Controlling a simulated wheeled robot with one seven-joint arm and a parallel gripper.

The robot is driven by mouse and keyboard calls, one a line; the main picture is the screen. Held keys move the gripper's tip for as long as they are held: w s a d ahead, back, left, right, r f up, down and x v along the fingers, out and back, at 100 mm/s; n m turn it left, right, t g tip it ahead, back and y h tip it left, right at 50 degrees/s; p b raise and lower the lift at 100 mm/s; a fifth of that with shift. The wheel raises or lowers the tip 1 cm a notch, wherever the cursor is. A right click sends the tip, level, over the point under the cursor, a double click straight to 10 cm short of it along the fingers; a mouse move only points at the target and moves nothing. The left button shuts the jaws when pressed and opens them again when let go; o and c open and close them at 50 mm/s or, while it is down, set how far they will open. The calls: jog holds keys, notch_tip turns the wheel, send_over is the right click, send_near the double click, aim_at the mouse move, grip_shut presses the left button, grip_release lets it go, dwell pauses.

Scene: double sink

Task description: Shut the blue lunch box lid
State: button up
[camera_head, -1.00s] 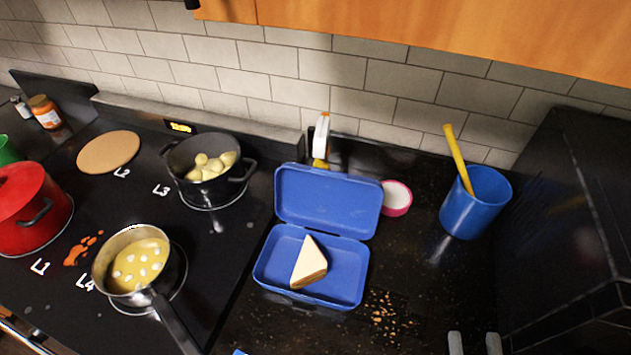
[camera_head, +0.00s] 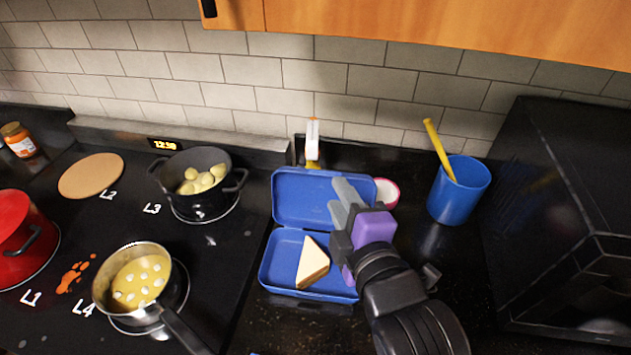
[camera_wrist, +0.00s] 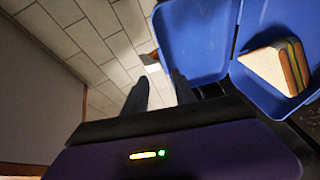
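The blue lunch box (camera_head: 280,262) stands open on the dark counter, with a sandwich wedge (camera_head: 312,262) inside. Its lid (camera_head: 300,195) is raised and leans back at the rear side, toward the tiled wall. My gripper (camera_head: 339,197) reaches in from the lower right and overlaps the right part of the lid in the head view. Its two grey fingers are apart with nothing between them. In the wrist view the lid (camera_wrist: 198,42) is just beyond and right of the fingers (camera_wrist: 158,82), and the sandwich (camera_wrist: 278,68) is at right. I cannot tell whether a finger touches the lid.
A pink-rimmed white bowl (camera_head: 386,193) sits just right of the lid. A blue cup (camera_head: 460,192) with a yellow handle stands farther right, beside a black appliance (camera_head: 570,220). The stove at left holds a black pot (camera_head: 200,205) and a saucepan (camera_head: 138,312). A white-and-orange item (camera_head: 312,142) stands behind the lid.

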aim_at(325, 175)
jog(key=shift+n, duration=0.4)
jog(key=x, duration=0.5)
jog(key=f+p+x, duration=0.1)
jog(key=x, duration=0.1)
jog(key=shift+w, duration=0.3)
grip_shut()
jog(key=shift+f, duration=0.1)
dwell(0.8)
